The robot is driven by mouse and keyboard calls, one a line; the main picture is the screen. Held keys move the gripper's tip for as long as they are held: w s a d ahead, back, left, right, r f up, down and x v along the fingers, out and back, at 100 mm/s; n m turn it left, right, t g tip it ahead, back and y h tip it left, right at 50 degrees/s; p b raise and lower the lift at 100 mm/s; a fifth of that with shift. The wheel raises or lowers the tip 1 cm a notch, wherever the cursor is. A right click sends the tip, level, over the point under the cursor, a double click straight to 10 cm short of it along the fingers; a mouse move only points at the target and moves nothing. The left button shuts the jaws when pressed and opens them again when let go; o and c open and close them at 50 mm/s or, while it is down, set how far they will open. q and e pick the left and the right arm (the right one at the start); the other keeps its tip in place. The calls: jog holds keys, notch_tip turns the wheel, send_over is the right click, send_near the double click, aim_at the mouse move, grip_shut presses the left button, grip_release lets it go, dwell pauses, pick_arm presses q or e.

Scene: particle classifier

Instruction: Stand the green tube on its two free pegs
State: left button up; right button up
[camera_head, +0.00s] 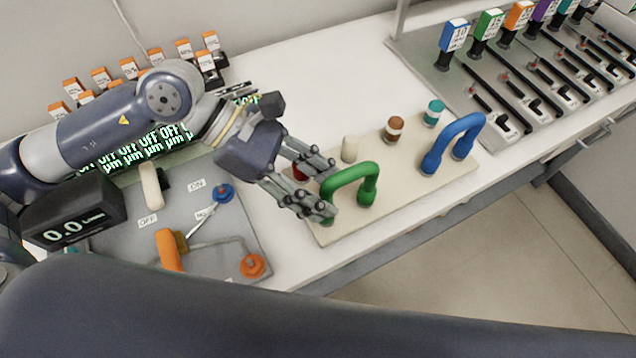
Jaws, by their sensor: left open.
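The green tube (368,182) is an upside-down U on the front left part of a beige board (410,185). Its right leg meets the board; the foot of its left leg is partly hidden by a finger. My left gripper (328,188) is open, with its fingers on either side of the left leg; I cannot tell whether they touch it. Behind the tube are a cream peg (349,149), a brown peg (393,130) and a teal peg (433,112). A red piece (300,173) is mostly hidden by the gripper. My right gripper is not in view.
A blue U-shaped tube (466,122) stands at the board's right. A grey panel (225,250) with knobs and handles lies left of it. A rack with colour-labelled levers (530,85) stands at the back right. The white table (340,75) behind the board is clear.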

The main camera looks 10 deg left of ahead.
pick_arm(q)
jog(key=v, duration=0.7)
jog(key=shift+a+r, duration=0.3)
jog(key=shift+a, duration=0.05)
jog(key=shift+w, duration=0.1)
